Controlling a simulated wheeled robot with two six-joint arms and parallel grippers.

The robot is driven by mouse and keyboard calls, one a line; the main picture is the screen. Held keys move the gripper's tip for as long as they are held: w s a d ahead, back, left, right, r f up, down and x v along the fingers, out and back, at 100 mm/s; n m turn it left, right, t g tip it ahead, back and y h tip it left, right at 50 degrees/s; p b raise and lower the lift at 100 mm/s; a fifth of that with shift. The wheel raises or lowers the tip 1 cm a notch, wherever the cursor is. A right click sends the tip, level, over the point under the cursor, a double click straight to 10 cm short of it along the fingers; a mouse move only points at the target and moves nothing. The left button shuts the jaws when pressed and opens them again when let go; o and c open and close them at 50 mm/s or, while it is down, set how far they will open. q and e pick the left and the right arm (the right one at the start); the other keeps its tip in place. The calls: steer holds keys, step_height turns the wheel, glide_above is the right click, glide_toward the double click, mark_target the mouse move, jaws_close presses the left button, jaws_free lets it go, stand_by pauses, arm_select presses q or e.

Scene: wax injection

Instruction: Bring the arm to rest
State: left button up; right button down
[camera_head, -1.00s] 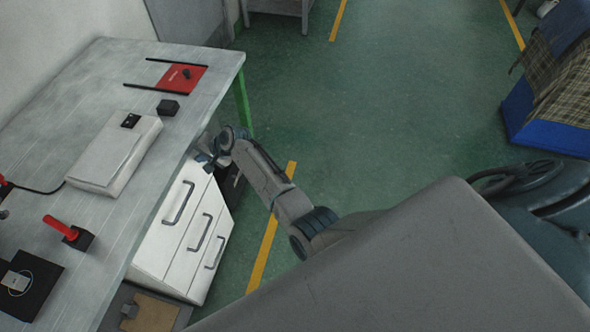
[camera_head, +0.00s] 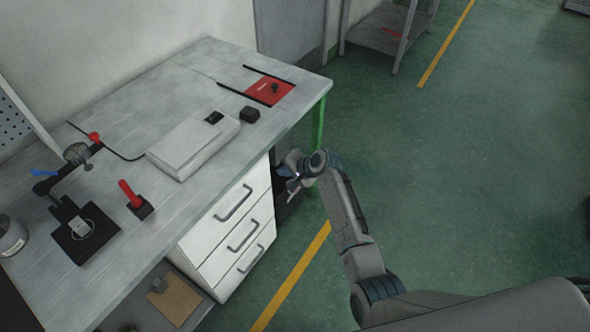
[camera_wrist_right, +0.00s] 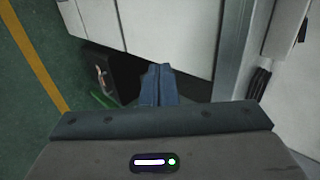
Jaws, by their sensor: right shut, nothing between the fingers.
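My right gripper (camera_head: 290,180) hangs beside the far end of the workbench (camera_head: 130,255), next to the white drawer cabinet (camera_head: 238,232) and below the tabletop's edge. In the right wrist view its two blue-grey fingers (camera_wrist_right: 158,84) lie together with nothing between them. The white cabinet panels (camera_wrist_right: 185,35) are just beyond the fingers, and I cannot tell whether they touch. My right arm reaches up from the lower right of the head view. My left gripper is out of view.
On the bench are a white flat box (camera_head: 193,146), a red plate (camera_head: 268,91), a small black block (camera_head: 250,114), a red-handled tool (camera_head: 130,193) and a black clamp stand (camera_head: 85,235). A grey shelf (camera_head: 385,30) stands at the back.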

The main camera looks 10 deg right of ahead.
steer(key=shift+v, duration=2.6)
steer(key=s+d+f+n+g+h, duration=0.1)
steer(key=s+d+f+h, duration=0.15)
steer(key=s+f, duration=0.6)
steer(key=s+d+f+n+g+h, duration=0.1)
steer(key=s+d+f, duration=0.35)
steer(key=f, duration=0.75)
steer(key=s+d+f+n+g+h, duration=0.1)
steer(key=s+d+f, duration=0.2)
steer(key=s+f, duration=0.65)
steer(key=s+d+f+n+h, duration=0.1)
steer(key=s+f, duration=0.4)
steer(key=s, duration=0.7)
steer(key=s+d+f+n+g+h, duration=0.1)
steer(key=s+d+f+n, duration=0.2)
steer(key=s, duration=0.9)
steer(key=s+d+f+n+g+h, duration=0.1)
steer(key=s+d+f+n, duration=0.1)
steer(key=s+d+f, duration=0.4)
steer(key=s+f, duration=0.2)
steer(key=s, duration=0.3)
steer(key=shift+s, duration=0.4)
steer(key=shift+a, duration=0.15)
